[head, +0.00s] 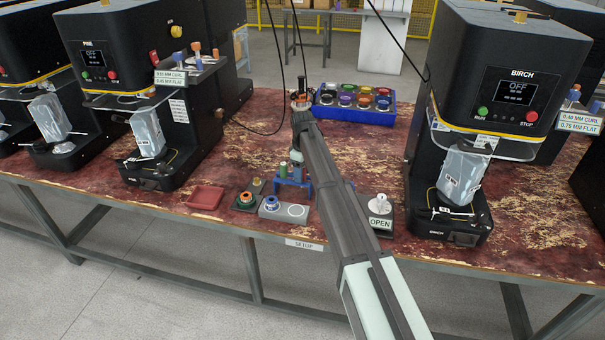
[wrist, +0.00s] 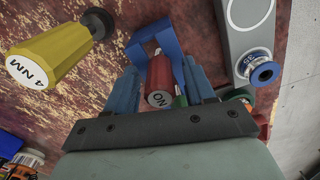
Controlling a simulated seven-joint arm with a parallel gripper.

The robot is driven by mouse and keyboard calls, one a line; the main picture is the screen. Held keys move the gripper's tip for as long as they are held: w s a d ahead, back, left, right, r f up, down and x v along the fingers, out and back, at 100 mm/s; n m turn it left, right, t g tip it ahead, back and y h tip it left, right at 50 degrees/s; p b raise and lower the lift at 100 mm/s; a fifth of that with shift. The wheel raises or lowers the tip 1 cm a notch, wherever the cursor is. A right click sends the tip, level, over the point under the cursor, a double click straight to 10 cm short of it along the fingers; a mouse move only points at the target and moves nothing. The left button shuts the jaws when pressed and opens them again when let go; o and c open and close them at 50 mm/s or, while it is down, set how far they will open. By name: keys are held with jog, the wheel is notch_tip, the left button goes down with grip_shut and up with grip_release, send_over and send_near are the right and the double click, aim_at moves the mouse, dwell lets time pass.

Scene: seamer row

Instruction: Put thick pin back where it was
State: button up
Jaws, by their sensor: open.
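A clear gap to the fingers cannot be made out. The red cylinder is at a blue stand (wrist: 143,50), and a green piece shows partly behind the right finger. In the head view the blue stand (head: 294,184) is under my arm, with a green cylinder (head: 283,170) upright at its left. My arm hides much of it. I cannot tell for sure which piece is the thick pin.
A yellow "4 NM" handle (wrist: 48,60) is left of my gripper in the wrist view. A blue rack (head: 355,115) of coloured discs is behind. Seamers flank the table.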

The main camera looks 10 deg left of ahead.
notch_tip(320, 180, up, 12)
jog(key=shift+r, duration=0.1)
dwell(0.4)
